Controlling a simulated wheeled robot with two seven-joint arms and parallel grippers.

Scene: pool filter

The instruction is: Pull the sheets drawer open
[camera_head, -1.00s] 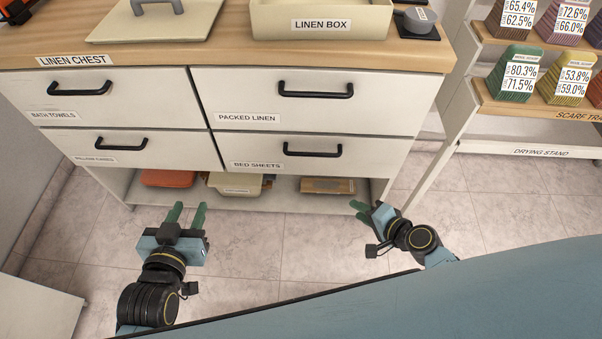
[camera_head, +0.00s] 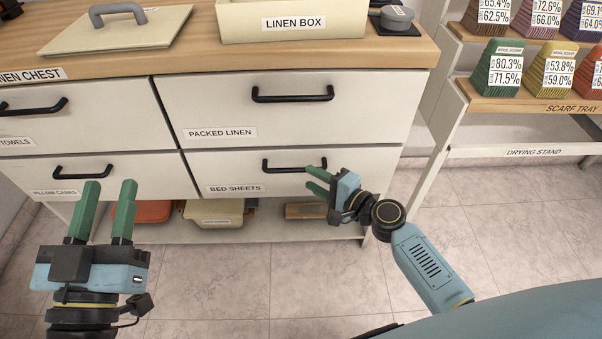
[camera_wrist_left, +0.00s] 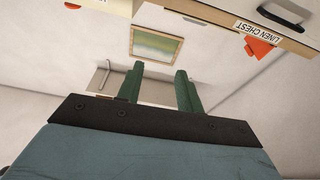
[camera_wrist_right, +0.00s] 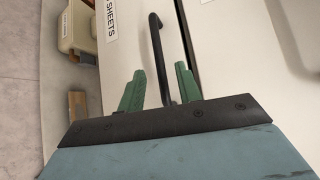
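The bed sheets drawer (camera_head: 226,172) is the lower right drawer of the white linen chest and sits flush with its front. Its black bar handle (camera_head: 284,168) is partly hidden by the fingers of my right gripper (camera_head: 317,180). In the right wrist view the handle (camera_wrist_right: 156,50) runs between the two green fingertips of the right gripper (camera_wrist_right: 160,85), which are apart on either side of it. Whether they touch it I cannot tell. My left gripper (camera_head: 110,195) is open and empty, in front of the pillow cases drawer (camera_head: 60,178).
The packed linen drawer (camera_head: 290,110) is shut above. An open shelf below holds an orange item (camera_head: 150,211), a cream box (camera_head: 215,212) and a brown item (camera_head: 305,210). A drying stand (camera_head: 530,152) stands at the right. The floor in front is clear.

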